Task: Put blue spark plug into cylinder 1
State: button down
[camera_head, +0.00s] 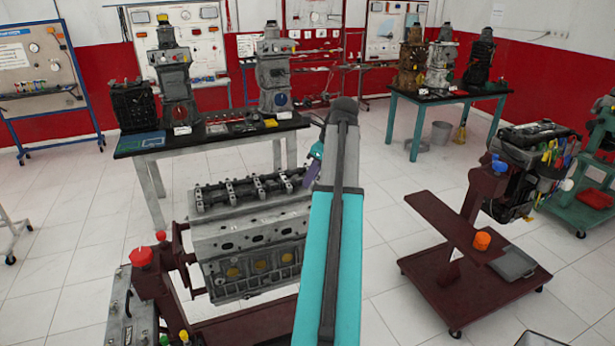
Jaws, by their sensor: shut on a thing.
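The engine block with its cylinder head (250,235) is mounted on a dark red stand, left of my arm. Its top carries a row of dark valve gear, and copper-coloured round plugs show along its side. My arm rises through the middle and hides the block's right end. Only a small teal and purplish part of my wrist and gripper (311,174) shows left of the arm, close over the far right end of the head. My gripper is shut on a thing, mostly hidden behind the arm. I cannot make out the blue spark plug or which hole is cylinder 1.
A second engine (530,165) hangs on a dark red wheeled stand (470,290) at right, with an orange cup (482,241) and a grey tray (513,265). Tables with engine models (211,147) stand behind. Tiled floor between the stands is clear.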

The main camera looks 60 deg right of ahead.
aim_at(311, 192)
jog(key=shift+f, duration=0.2)
jog(key=shift+f, duration=2.55)
jog(key=shift+f, duration=0.85)
dwell(0.6)
jog(key=c, duration=1.5)
grip_release()
jog(key=shift+c, duration=0.2)
jog(key=shift+r, duration=0.15)
